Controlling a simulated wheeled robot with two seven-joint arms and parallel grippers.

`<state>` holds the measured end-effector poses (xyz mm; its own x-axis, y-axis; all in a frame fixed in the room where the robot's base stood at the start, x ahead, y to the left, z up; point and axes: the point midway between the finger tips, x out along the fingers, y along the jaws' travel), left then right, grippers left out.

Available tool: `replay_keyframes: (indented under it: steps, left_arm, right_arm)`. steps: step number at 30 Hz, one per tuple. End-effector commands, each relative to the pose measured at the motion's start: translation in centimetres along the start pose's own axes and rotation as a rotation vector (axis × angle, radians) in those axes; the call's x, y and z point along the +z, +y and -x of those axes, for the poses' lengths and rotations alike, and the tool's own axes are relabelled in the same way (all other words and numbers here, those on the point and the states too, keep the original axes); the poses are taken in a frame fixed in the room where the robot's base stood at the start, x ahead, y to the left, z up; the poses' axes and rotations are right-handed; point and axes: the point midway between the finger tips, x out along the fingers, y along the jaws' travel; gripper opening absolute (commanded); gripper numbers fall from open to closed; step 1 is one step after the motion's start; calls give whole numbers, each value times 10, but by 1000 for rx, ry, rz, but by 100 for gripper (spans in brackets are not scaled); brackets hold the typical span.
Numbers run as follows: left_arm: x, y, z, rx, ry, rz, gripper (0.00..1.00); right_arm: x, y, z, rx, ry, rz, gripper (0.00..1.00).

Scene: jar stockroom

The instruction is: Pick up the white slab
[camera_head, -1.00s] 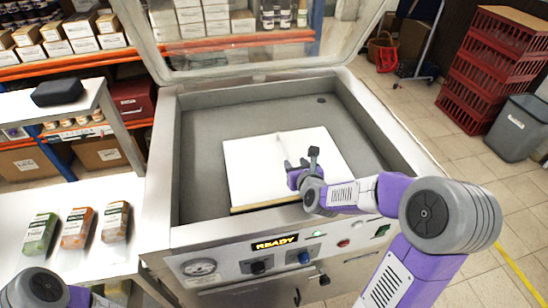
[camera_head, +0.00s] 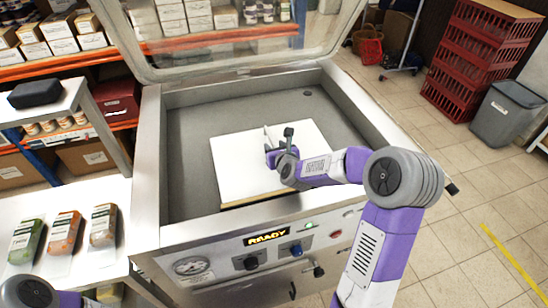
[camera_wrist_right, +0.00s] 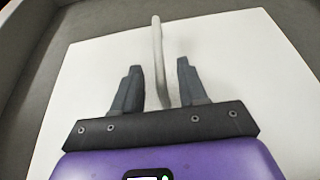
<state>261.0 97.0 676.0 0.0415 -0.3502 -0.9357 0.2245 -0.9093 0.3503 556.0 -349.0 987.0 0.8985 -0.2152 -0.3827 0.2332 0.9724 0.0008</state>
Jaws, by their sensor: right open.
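The white slab (camera_head: 232,166) lies flat in the grey chamber of the machine in the head view. It has a light brown lower edge and an upright handle-like bar on top. In the right wrist view the slab (camera_wrist_right: 90,70) fills most of the picture, and the pale bar (camera_wrist_right: 158,55) stands between my fingers. My right gripper (camera_head: 271,148) is over the slab. In the right wrist view its fingers (camera_wrist_right: 158,85) are open, one on each side of the bar, with gaps visible. Of my left arm only a joint shows at the lower left; its gripper is out of view.
The machine (camera_head: 180,237) has a raised clear lid (camera_head: 225,50) and a "READY" panel. Chamber walls surround the slab. Red crates (camera_head: 478,60) and a grey bin (camera_head: 507,115) stand at right.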

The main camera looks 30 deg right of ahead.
Motion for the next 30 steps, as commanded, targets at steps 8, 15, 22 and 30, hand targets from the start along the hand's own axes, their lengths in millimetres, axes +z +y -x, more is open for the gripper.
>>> replay_keyframes:
  steps: [8,15,22,30]
  left_arm:
    - [0,0,0,0,0,0,100]
    - [0,0,0,0,0,0,100]
    - [0,0,0,0,0,0,100]
    - [0,0,0,0,0,0,100]
  right_arm:
    - [0,0,0,0,0,0,15]
    - [0,0,1,-1,0,0,0]
    - [0,0,1,-1,0,0,0]
    - [0,0,1,-1,0,0,0]
